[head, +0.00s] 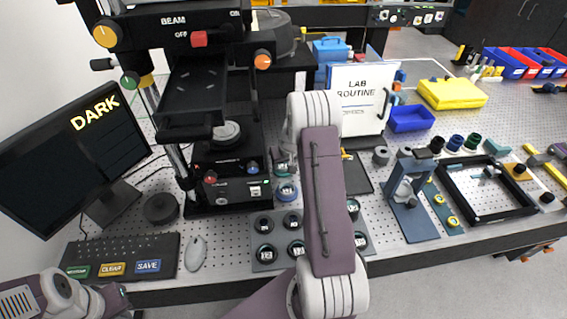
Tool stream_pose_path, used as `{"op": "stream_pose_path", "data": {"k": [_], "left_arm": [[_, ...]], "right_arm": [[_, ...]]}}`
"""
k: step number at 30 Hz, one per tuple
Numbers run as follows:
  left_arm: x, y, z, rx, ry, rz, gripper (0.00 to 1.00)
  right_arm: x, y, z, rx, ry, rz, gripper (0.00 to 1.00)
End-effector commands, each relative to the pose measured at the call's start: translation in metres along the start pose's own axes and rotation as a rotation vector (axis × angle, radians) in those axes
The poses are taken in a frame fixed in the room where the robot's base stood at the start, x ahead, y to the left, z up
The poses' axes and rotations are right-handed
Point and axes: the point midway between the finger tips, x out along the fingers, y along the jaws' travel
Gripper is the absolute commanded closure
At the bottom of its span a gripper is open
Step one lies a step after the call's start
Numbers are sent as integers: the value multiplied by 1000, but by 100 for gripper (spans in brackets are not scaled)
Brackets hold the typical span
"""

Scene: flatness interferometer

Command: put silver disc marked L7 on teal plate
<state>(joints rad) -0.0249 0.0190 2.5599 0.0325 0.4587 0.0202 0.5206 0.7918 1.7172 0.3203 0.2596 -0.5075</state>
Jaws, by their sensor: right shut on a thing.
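My right arm reaches up the middle of the head view and bends over. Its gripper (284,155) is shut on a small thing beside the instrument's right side. The thing is mostly hidden by the jaws, and I cannot read a mark on it. Below it, a round blue-rimmed piece (287,191) stands on the bench. A grey tray (257,257) holds several dark-rimmed round pieces with pale labels, partly covered by my right arm. I cannot pick out L7 or the teal plate with certainty. My left gripper (113,300) is low at the left; its jaws are unclear.
The black interferometer (226,190) stands left of my right gripper. A monitor (70,150), keyboard (120,257) and mouse (195,253) are at left. A white binder (356,90), blue stand (412,215) and black frame (490,205) are at right.

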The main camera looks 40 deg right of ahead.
Motion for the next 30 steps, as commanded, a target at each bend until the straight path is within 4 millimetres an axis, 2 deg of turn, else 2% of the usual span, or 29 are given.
{"op": "stream_pose_path", "data": {"k": [6,7,16,20,23,30], "left_arm": [[6,0,1,0,0,0,100],[4,0,1,0,0,0,100],[4,0,0,0,0,0,100],[-2,0,0,0,0,0,100],[1,0,0,0,0,0,100],[4,0,0,0,0,0,100]], "right_arm": [[5,0,2,0,1,0,100],[3,0,1,0,0,0,42],[2,0,1,0,0,0,42],[-5,0,-1,0,2,0,42],[-20,0,-2,1,5,1,42],[-75,1,-2,1,6,1,42]]}}
